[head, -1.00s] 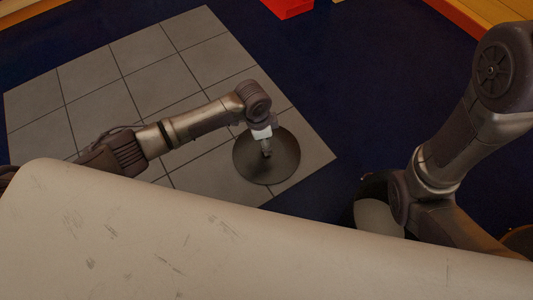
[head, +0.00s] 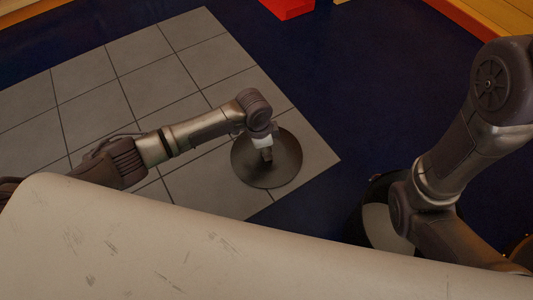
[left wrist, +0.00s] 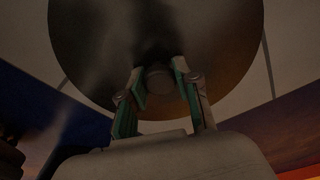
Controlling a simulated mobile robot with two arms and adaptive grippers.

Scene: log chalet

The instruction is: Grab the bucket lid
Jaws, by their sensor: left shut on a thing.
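The bucket lid (head: 282,172) is a dark round disc. In the head view it is over the edge of the grey tiled area. My left gripper (head: 267,155) is above its middle, shut on the lid's knob. In the left wrist view the lid (left wrist: 210,40) fills the top, and the fingers (left wrist: 160,88) stand on both sides of the small round knob (left wrist: 158,78). I cannot tell for sure whether the lid is clear of the floor. My right gripper is out of view; only the right arm shows.
A dark round bucket (head: 378,192) with a pale inside stands at the right, partly hidden by my right arm and my own body. Grey tiles (head: 140,90) lie left of the dark blue floor (head: 400,80). A red block (head: 288,8) is at the top.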

